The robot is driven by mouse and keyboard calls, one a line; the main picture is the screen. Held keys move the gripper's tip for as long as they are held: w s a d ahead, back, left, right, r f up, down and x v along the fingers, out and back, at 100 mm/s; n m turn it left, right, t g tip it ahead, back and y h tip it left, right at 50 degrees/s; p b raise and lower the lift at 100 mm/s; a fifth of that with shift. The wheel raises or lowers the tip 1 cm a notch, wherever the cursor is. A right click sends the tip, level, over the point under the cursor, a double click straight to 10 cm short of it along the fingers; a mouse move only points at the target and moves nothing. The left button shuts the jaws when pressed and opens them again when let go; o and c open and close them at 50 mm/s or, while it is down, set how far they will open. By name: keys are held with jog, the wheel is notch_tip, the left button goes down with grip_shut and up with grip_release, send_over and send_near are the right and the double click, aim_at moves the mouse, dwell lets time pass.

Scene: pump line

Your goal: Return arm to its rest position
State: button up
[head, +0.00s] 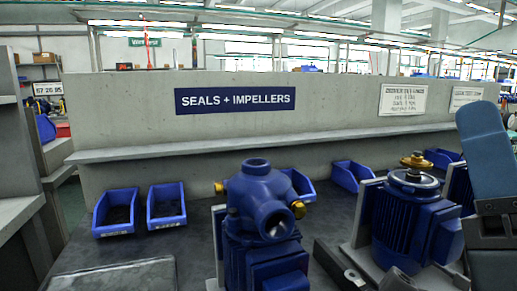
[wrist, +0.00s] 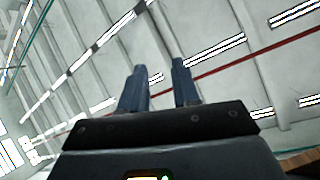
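My gripper (wrist: 158,78) shows in the wrist view with its two blue-grey fingers apart and nothing between them. The fingers stand out against the ceiling, so the wrist camera looks upward. In the head view a blue-grey link of my arm (head: 487,150) rises at the right edge. I cannot make out the fingers clearly in the head view.
A blue pump (head: 262,205) with brass fittings stands front centre on the dark bench. A blue motor (head: 408,225) with a brass top (head: 415,162) stands close to my arm. Blue bins (head: 115,213) (head: 166,205) sit at left. A concrete wall (head: 330,105) stands behind.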

jog(key=s+d+f+n+g+h, duration=0.1)
jog(key=s+f+g, duration=0.3)
jog(key=f, duration=0.7)
jog(key=s+f+n+g+h, duration=0.1)
jog(key=s+f+g, duration=0.3)
jog(key=f, duration=0.8)
jog(key=s+d+f+n+g, duration=0.1)
jog(key=s+f+n+g, duration=0.2)
jog(key=s+f, duration=0.45)
jog(key=s+d+f+n+g, duration=0.15)
jog(key=s+f+g, duration=0.3)
jog(key=s, duration=0.65)
notch_tip(320, 180, up, 17)
jog(key=p, duration=1.7)
jog(key=shift+a+t, duration=0.25)
jog(key=shift+t, duration=0.1)
jog(key=shift+w+n, duration=0.15)
jog(key=shift+n, duration=0.1)
jog(key=shift+c, duration=0.2)
